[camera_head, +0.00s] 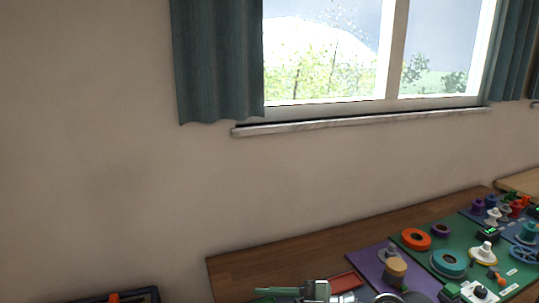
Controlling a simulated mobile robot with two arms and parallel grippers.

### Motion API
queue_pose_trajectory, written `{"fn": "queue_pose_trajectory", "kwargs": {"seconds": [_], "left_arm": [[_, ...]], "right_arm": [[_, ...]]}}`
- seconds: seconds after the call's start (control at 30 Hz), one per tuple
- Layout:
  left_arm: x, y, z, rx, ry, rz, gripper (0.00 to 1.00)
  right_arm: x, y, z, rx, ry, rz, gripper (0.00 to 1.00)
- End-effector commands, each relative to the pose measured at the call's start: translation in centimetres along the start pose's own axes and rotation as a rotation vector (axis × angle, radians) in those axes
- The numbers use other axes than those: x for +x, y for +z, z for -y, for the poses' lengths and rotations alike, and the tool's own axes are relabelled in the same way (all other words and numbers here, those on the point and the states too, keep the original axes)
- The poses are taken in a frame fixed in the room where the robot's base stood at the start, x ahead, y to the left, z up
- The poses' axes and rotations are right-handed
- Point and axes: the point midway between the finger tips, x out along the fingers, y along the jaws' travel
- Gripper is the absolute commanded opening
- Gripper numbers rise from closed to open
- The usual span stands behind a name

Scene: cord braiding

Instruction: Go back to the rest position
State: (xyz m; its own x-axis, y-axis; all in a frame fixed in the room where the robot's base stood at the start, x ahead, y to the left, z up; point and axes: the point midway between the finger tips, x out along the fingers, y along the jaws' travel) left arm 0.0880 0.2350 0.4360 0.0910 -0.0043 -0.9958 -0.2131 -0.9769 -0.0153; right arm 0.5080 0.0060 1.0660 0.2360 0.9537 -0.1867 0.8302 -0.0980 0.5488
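Neither of my grippers can be made out in the head view. The brown wooden table (240,268) runs along the wall at the lower right. A purple mat (368,266) and a green mat (400,258) lie on it. On and around them are an orange ring (416,239), a teal round piece (448,263), and a tan-topped peg (395,268). A grey metal piece beside a green bar (290,291) shows at the bottom edge, partly cut off; what it is cannot be told. No cord can be made out.
A window (330,60) with a sill (350,122) and dark teal curtains (215,65) is in the wall above. A dark-framed item (150,293) is cut off at the bottom left. The table's back left part is bare. Several small coloured pieces crowd its right end.

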Motion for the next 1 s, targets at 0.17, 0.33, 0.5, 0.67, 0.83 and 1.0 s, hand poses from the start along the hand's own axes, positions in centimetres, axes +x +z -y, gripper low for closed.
{"fn": "queue_pose_trajectory", "kwargs": {"seconds": [0.17,0.33,0.5,0.67,0.83,1.0], "left_arm": [[0.0,0.0,0.0,0.0,0.0,0.0,0.48],[0.0,0.0,0.0,0.0,0.0,0.0,0.48],[0.0,0.0,0.0,0.0,0.0,0.0,0.48],[0.0,0.0,0.0,0.0,0.0,0.0,0.48],[0.0,0.0,0.0,0.0,0.0,0.0,0.48],[0.0,0.0,0.0,0.0,0.0,0.0,0.48]], "right_arm": [[-2.3,-5.2,-5.5,0.054,0.504,-0.207,0.48],[-9.1,-2.4,-8.6,0.228,0.965,-0.113,0.48],[-16.0,5.5,-5.0,0.507,1.252,0.224,0.48],[-19.9,11.8,4.4,0.798,1.265,0.632,0.48],[-21.3,13.9,14.1,1.018,1.101,0.937,0.48],[-21.6,13.3,21.1,1.151,0.913,1.112,0.48]]}}
